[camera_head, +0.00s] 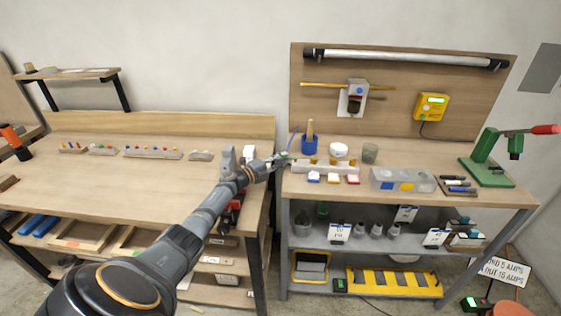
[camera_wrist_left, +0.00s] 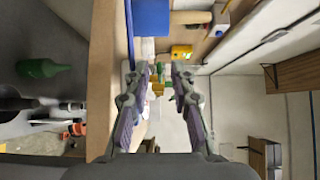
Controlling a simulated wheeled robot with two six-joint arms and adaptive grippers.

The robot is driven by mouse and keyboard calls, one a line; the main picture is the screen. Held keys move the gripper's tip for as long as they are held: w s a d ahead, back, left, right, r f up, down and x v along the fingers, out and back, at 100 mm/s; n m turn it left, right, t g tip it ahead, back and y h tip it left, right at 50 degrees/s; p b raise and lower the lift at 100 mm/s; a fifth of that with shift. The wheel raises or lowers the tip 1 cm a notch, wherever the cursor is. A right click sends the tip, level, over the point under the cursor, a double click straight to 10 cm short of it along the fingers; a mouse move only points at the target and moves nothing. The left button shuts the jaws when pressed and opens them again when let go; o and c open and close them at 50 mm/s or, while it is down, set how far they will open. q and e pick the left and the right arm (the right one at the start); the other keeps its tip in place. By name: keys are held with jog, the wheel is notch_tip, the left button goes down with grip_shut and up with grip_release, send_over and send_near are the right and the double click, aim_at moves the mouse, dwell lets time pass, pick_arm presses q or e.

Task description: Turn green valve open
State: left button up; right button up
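A pale valve block (camera_head: 325,167) with several brass valve bodies sits at the left end of the right bench. Blue, yellow and red tags stand in front of it. A small green part, apparently the green valve's handle (camera_head: 288,155), shows at its left end beside my left gripper (camera_head: 280,161). In the left wrist view, my left gripper (camera_wrist_left: 163,69) has its two fingers spread apart. A small green piece (camera_wrist_left: 160,71) shows between the tips; I cannot tell whether they touch it. My right gripper is not in view.
A blue cup (camera_head: 309,146), a white round item (camera_head: 339,150) and a grey-green cup (camera_head: 370,153) stand behind the block. A clear box (camera_head: 403,179) and a green press (camera_head: 490,165) are to its right. A grey upright device (camera_head: 228,161) stands beside my left arm.

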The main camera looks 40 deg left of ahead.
pick_arm(q)
jog(key=v, duration=1.2)
dwell(0.3)
jog(key=shift+f, duration=0.15)
